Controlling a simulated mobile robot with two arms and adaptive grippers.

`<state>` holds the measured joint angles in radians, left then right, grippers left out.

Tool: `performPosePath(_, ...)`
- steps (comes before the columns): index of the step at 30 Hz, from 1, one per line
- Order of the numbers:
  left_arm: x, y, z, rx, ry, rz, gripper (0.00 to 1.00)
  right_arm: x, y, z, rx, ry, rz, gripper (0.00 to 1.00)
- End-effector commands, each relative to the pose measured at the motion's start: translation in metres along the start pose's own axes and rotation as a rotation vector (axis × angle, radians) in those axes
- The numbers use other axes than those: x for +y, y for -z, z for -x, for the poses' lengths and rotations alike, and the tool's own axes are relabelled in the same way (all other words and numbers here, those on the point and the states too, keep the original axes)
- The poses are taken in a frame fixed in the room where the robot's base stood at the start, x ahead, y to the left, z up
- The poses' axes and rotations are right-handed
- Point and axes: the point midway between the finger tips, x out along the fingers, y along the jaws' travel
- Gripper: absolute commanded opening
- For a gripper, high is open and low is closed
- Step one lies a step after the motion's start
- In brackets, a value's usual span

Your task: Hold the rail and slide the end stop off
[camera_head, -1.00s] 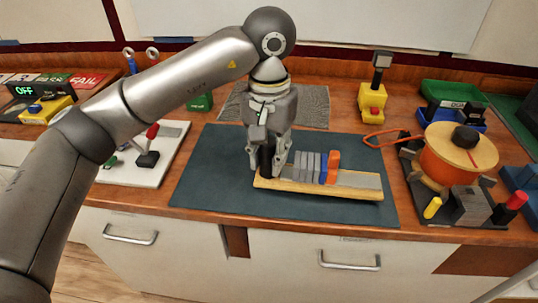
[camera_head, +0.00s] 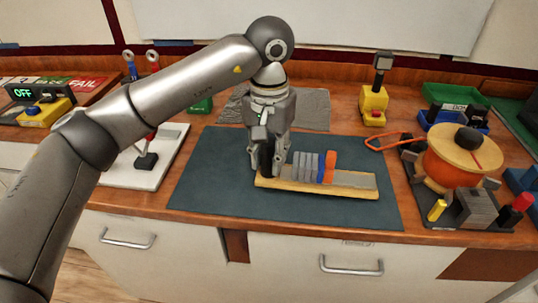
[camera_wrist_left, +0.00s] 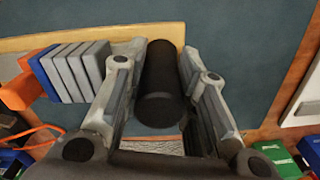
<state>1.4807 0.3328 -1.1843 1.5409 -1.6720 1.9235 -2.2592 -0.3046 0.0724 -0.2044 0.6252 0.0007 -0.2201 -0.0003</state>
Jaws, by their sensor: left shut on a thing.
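The rail (camera_head: 355,180) is a pale grey strip on a long wooden base (camera_head: 312,188), lying on the dark mat. A row of grey blocks (camera_head: 304,164) and a blue block sits on it, with an orange block (camera_head: 330,166) at the row's right end, probably the end stop. The orange block is also at the left in the wrist view (camera_wrist_left: 20,92). My left gripper (camera_head: 269,162) points down at the rail's left end, shut on a black cylinder (camera_wrist_left: 160,82) there. Its fingers stand on both sides of it, beside the grey blocks. My right gripper is not in view.
The dark mat (camera_head: 215,175) is clear left and right of the rail. An orange drum (camera_head: 450,165) with a wooden top stands to the right, its cable reaching toward the mat. A yellow device (camera_head: 373,103) stands behind. A white board (camera_head: 135,172) lies left.

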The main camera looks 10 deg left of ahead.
Motion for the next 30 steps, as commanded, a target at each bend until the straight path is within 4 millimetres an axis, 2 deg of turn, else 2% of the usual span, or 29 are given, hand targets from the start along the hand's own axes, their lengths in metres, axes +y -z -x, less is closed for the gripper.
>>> performPosePath(30, -0.011, 0.027, -0.027, 0.002, -0.002, 0.000, 0.00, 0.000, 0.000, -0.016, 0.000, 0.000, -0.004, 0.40)
